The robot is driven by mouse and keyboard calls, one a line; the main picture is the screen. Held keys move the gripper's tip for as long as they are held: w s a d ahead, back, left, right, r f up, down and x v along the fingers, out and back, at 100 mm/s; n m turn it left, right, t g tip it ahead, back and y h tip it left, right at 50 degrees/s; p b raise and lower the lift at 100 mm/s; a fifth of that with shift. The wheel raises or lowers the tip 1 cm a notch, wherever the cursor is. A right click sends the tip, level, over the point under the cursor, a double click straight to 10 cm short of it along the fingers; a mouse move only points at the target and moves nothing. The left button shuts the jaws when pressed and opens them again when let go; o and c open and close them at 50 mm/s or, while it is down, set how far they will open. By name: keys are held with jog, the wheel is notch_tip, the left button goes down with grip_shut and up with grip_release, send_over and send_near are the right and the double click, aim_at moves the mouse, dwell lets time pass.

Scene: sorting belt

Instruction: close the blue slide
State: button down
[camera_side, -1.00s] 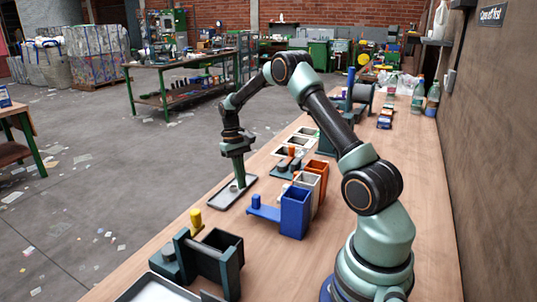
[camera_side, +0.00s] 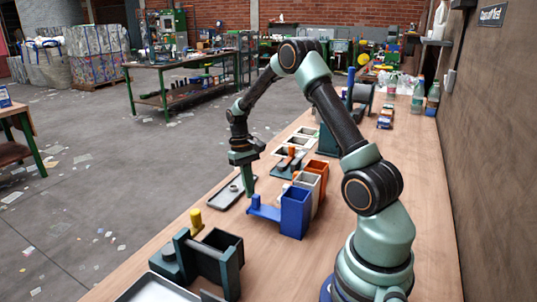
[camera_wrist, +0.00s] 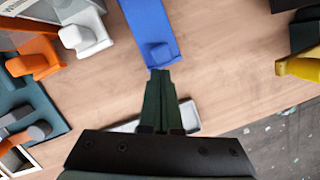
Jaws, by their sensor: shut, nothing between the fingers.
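The blue slide (camera_side: 266,212) juts out to the left from the foot of the blue bin (camera_side: 295,213) in the side view. Its upright knob (camera_side: 256,201) stands near the outer end. In the wrist view the blue slide (camera_wrist: 148,22) runs down from the top edge, with its knob (camera_wrist: 160,53) at the near end. My gripper (camera_side: 249,194) is shut and empty, pointing down just beyond the outer end of the slide. In the wrist view my fingertips (camera_wrist: 160,75) sit right beside the knob; I cannot tell whether they touch.
White and orange bins (camera_side: 318,170) stand behind the blue one. A dark bin (camera_side: 222,240) and a yellow knob (camera_side: 196,218) are at the front. Bare wood lies between the blue and dark bins.

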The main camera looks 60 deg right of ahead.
aim_at(271, 210)
jog(key=s, duration=0.6)
jog(key=shift+s, duration=0.25)
jog(key=w, duration=0.1)
jog(key=w+d, duration=0.1)
jog(key=w, duration=0.1)
jog(key=shift+w+d, duration=0.3)
jog(key=shift+d, duration=0.1)
jog(key=v, duration=1)
jog(key=a+r+n+t+h, duration=0.2)
jog(key=a+r+t, duration=0.1)
jog(key=a+r, duration=0.65)
jog(key=s+a+n+t, duration=0.3)
jog(key=s+a+t, duration=0.2)
jog(key=a, duration=0.8)
jog(key=shift+s+y, duration=0.3)
jog(key=shift+s, duration=1.05)
jog(key=shift+r, duration=0.1)
